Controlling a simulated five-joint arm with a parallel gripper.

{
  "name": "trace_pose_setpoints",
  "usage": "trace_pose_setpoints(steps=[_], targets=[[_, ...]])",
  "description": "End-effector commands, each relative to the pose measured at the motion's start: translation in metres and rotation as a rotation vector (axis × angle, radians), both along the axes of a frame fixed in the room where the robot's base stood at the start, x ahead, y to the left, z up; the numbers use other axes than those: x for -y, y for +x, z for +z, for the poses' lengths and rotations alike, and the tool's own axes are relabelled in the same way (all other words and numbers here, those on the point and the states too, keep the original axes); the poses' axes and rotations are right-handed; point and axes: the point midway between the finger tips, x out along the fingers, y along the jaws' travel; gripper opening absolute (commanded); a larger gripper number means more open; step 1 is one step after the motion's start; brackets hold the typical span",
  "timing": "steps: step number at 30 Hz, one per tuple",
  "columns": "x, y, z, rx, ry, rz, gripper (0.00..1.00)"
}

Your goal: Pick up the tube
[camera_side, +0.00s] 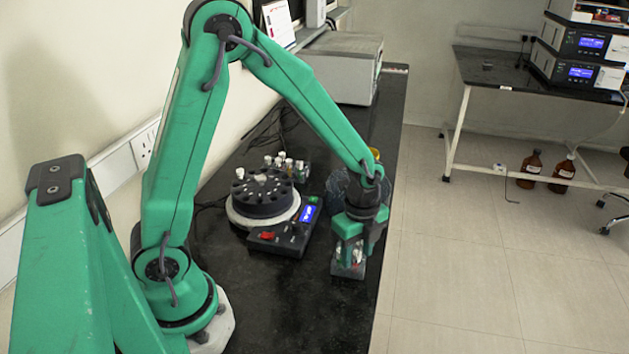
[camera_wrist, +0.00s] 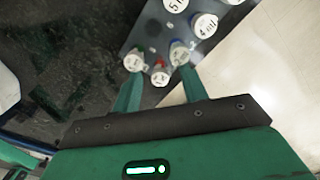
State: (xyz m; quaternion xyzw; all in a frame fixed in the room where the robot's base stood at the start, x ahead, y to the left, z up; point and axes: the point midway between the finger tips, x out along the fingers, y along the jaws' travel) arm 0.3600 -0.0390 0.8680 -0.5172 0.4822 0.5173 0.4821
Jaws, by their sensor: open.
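My gripper (camera_side: 350,250) points down over the small rack (camera_side: 347,271) near the right edge of the black bench. In the wrist view my gripper (camera_wrist: 161,78) is open, its two green fingers apart. A tube with a red and white top (camera_wrist: 159,72) shows between the fingertips. White-capped tubes stand on either side of it, one at the left fingertip (camera_wrist: 133,61) and one at the right fingertip (camera_wrist: 180,53). I cannot tell whether the fingers touch any tube. Several tubes look alike, and which is the task's tube is unclear. In the side view the fingers hide most of the rack.
A dark round carousel (camera_side: 264,194) and a control box with a blue display (camera_side: 286,236) stand left of my gripper. More white-capped tubes (camera_wrist: 204,25) stand in the same rack. The bench (camera_side: 300,315) is clear at the front; its right edge is close.

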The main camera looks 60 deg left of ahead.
Motion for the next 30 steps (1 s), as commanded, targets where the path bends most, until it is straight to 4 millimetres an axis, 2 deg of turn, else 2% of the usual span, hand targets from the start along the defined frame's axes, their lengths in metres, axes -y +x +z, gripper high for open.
trace_pose_setpoints(steps=[2,9,23,30], targets=[[0.000,0.000,0.000,0.000,0.000,0.000,0.43],[0.000,0.000,0.000,0.000,0.000,0.000,0.00],[0.000,0.000,0.002,0.001,0.000,0.000,0.00],[0.000,0.001,0.015,0.003,-0.001,0.000,0.00]])
